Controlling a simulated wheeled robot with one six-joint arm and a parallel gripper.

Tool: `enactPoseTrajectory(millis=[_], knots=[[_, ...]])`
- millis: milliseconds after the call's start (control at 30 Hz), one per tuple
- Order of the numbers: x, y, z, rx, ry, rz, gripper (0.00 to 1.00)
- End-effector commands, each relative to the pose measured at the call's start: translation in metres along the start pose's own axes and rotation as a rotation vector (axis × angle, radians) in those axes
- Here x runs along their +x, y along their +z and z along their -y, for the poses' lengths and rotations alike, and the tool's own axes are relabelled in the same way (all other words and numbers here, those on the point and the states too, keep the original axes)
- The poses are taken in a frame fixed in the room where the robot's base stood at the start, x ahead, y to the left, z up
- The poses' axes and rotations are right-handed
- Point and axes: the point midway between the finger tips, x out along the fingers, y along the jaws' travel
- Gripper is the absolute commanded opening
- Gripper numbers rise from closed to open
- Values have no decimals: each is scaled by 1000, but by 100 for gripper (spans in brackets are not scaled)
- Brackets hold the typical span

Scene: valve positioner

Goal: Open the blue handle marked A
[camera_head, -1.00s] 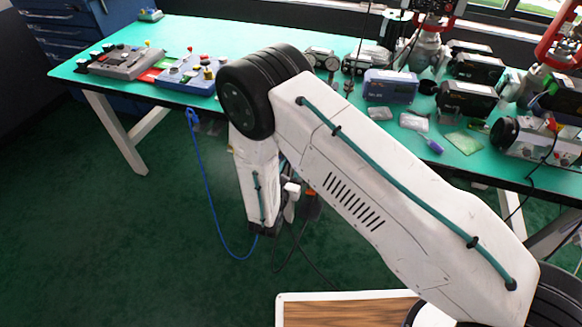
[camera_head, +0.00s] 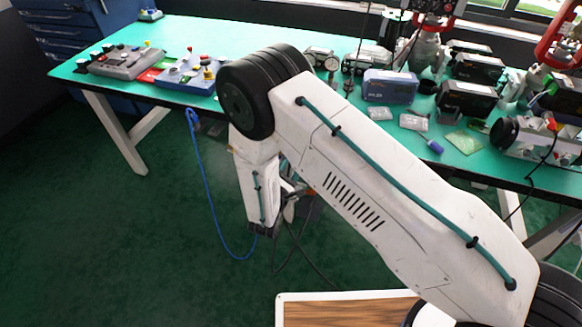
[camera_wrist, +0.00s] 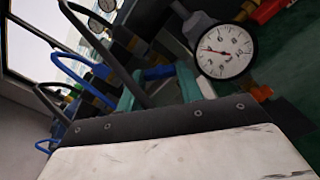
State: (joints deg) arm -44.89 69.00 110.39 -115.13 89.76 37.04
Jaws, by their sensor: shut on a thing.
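In the wrist view my gripper (camera_wrist: 155,88) shows as dark fingers with teal tips, shut on a small blue part. This part looks like a blue handle (camera_wrist: 158,71), mostly hidden between the fingertips. I cannot make out a letter A on it. Other blue handles (camera_wrist: 92,66) stand in a row to the left, beyond the dark finger. A round white pressure gauge (camera_wrist: 225,51) is to the right, close to the held handle. In the head view my own arm hides the handle, and my wrist is low beside the table's front edge.
A green table (camera_head: 180,33) carries control boxes (camera_head: 185,75) at left, and instruments and a blue box (camera_head: 390,86) at right. The green floor at left is clear.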

Motion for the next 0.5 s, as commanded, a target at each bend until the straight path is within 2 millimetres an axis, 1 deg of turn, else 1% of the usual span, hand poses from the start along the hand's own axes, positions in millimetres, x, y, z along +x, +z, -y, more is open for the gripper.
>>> enactPoseTrajectory(millis=[500], knots=[[0,-1,1,485,0,-2,14]])
